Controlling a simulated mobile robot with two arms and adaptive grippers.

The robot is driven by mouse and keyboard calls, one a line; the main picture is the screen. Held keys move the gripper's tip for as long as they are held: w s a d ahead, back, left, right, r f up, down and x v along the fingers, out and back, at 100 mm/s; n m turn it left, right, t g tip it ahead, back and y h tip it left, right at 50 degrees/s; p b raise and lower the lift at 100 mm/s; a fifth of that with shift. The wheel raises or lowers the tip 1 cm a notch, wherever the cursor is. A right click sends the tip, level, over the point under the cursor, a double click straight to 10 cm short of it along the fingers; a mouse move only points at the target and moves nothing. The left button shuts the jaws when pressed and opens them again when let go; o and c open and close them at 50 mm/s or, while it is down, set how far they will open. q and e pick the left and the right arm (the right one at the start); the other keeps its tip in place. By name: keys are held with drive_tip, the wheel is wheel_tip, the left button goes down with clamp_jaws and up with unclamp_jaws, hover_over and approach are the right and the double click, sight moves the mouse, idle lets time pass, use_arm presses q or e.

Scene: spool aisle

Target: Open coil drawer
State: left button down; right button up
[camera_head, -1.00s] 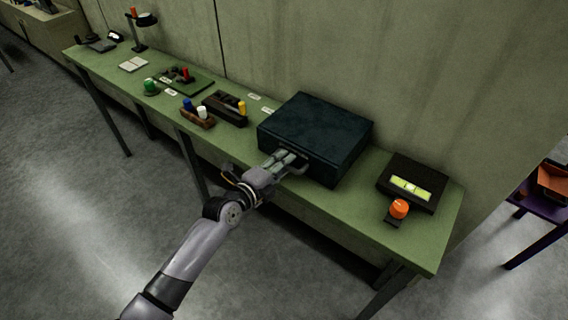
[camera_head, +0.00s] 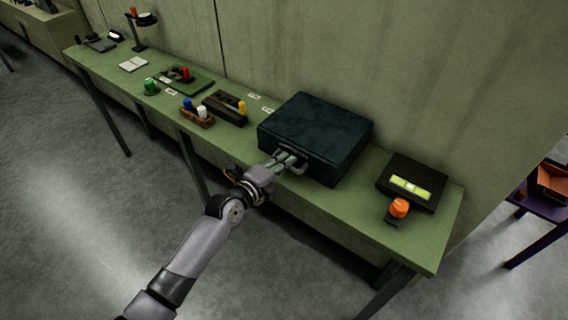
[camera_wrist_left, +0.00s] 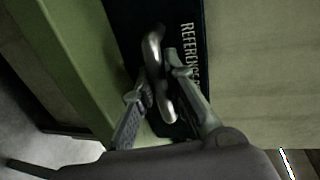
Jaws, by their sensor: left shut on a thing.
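The coil drawer unit is a dark blue-black box (camera_head: 318,132) standing on the green bench, its front facing my left arm. Its drawer looks closed. A curved metal handle (camera_wrist_left: 156,68) shows on its front in the left wrist view, beside pale lettering that begins "REFEREN". My left gripper (camera_head: 292,160) is at the box front and shut on the handle; in the left wrist view its two fingers (camera_wrist_left: 158,85) stand on either side of the handle. My right gripper is not in view.
The green bench (camera_head: 290,195) runs along the wall. A black device with a lit yellow-green panel (camera_head: 411,188) and an orange knob (camera_head: 399,208) stand right of the box. Coloured spools in a brown holder (camera_head: 198,115) stand left. Grey floor is clear in front.

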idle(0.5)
use_arm(q)
drive_tip(key=f+p+v, duration=0.2)
drive_tip(key=p+v, duration=0.1)
drive_tip(key=v, duration=1)
drive_tip(key=shift+s+a+f, duration=0.2)
drive_tip(key=shift+s+f, duration=0.15)
drive_tip(key=shift+f, duration=0.05)
drive_tip(key=c, duration=1.6)
unclamp_jaws()
drive_tip(key=v, duration=1.2)
